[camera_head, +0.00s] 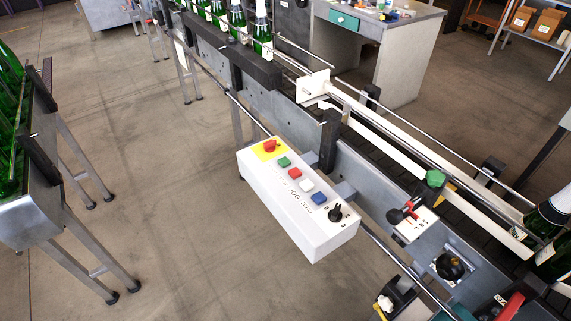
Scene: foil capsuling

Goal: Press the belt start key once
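A white control box (292,205) is mounted on the near side of the conveyor, in the middle of the head view. The printed labels are too small to read surely. Neither of my grippers is in view, and nothing covers the keys.
The conveyor (410,165) runs behind the box, with green bottles (238,22) upstream and more bottles (550,215) at right. A black knob (450,266) and a red lever (510,305) stand at lower right. A bottle rack (38,210) is at left. The floor between is clear.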

